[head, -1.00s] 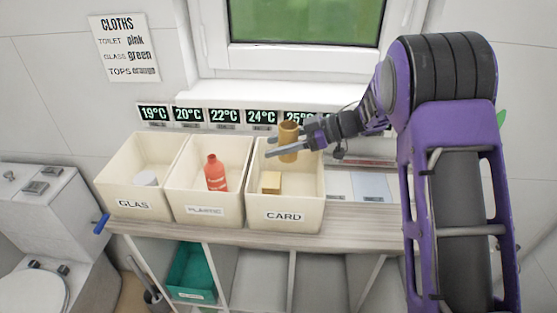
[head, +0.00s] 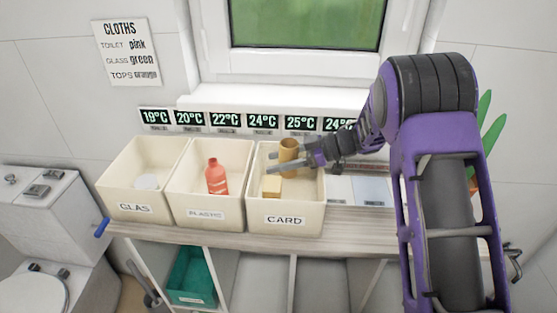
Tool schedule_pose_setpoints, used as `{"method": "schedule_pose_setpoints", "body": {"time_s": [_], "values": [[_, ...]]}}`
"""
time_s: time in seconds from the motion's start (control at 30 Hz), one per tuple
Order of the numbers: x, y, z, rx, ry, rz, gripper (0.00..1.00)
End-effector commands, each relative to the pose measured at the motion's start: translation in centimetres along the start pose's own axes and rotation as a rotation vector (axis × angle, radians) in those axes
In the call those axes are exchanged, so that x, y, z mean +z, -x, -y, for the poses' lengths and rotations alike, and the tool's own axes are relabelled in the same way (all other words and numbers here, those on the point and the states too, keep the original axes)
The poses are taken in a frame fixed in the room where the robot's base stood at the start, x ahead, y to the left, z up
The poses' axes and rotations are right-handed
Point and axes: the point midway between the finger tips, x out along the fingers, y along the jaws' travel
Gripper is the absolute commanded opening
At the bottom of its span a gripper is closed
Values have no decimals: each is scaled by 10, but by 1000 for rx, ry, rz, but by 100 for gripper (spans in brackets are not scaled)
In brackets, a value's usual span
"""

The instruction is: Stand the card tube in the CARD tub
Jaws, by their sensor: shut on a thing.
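The brown card tube (head: 289,147) is upright in my gripper (head: 284,164), which is shut on it. The tube is over the back part of the CARD tub (head: 285,222), with its lower end within the tub's outline in the picture. I cannot tell whether it touches the tub floor. A small tan box (head: 272,186) stands in the same tub, in front and to the left of the tube. My gripper reaches in from the right, and its fingers partly hide the tube.
The PLASTIC tub (head: 202,214) with a red bottle (head: 215,177) is left of the CARD tub. The GLAS tub (head: 135,209) with a white round item (head: 147,182) is further left. A row of temperature displays (head: 226,122) stands behind. Pale pads (head: 371,191) lie on the right.

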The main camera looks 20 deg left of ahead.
Motion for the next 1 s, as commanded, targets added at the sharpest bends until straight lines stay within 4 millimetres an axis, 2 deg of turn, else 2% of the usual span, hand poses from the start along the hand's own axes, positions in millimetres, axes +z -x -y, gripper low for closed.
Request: {"method": "schedule_pose_setpoints", "body": {"time_s": [0.03, 0.07, 0.2, 0.5, 0.67, 1.0], "values": [[10, -3, 3, -5, -10, 9, 5], [11, -3, 3, -5, -11, 10, 61], [13, -4, 4, -6, -13, 12, 86], [13, -3, 4, -7, -12, 15, 86], [2, 3, 4, -5, -11, 15, 86], [-3, 81, 1, 0, -10, 9, 86]]}}
